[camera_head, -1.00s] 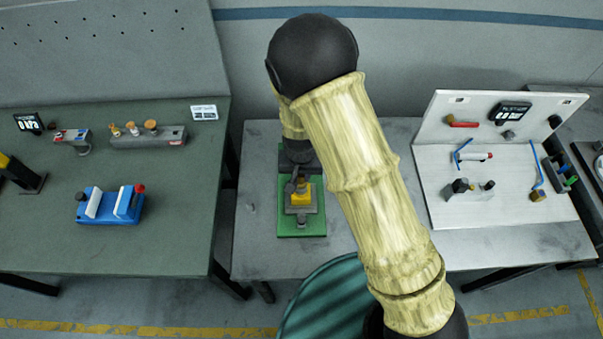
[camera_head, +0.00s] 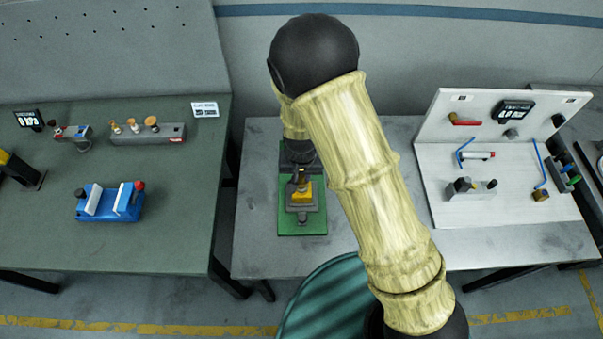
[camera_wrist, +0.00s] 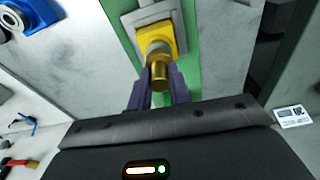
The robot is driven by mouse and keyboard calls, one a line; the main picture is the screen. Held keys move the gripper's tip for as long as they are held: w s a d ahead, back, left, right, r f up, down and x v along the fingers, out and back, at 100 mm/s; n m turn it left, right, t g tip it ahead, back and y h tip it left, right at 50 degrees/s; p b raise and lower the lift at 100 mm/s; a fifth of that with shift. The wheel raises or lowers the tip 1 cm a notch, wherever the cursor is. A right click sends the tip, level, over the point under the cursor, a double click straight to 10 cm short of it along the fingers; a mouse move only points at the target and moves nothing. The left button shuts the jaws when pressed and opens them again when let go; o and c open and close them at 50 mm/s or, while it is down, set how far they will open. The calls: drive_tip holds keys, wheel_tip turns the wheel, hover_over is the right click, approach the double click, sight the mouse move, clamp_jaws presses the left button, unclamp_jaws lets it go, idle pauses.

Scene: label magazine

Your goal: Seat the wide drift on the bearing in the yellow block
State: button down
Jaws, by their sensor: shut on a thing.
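The yellow block (camera_wrist: 181,37) sits in a grey fixture on a green base plate; it also shows in the head view (camera_head: 302,197). My gripper (camera_wrist: 161,78) is shut on a brass drift (camera_wrist: 159,71), which stands between its dark purple fingers. The far end of the drift lines up with a pale ring (camera_wrist: 154,47), seemingly the bearing, on the block. I cannot tell whether the drift touches the ring or hangs just above it. In the head view my gripper (camera_head: 300,178) is small and directly over the block, partly dark against it.
The green plate (camera_head: 288,222) stands on a grey table with clear surface around it. On the left bench are a blue vise (camera_head: 108,203) and a grey rack (camera_head: 150,134) with several brass-topped pieces. A white panel station (camera_head: 500,205) with small parts stands at right.

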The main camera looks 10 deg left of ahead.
drive_tip(key=shift+f+b, duration=0.45)
drive_tip(key=shift+f, duration=0.2)
drive_tip(key=c, duration=1.2)
unclamp_jaws()
wheel_tip(320, 180, up, 17)
drive_tip(key=s+b, duration=0.1)
drive_tip(key=s, duration=0.1)
drive_tip(key=shift+d+r, duration=0.15)
drive_tip(key=shift+d, duration=0.05)
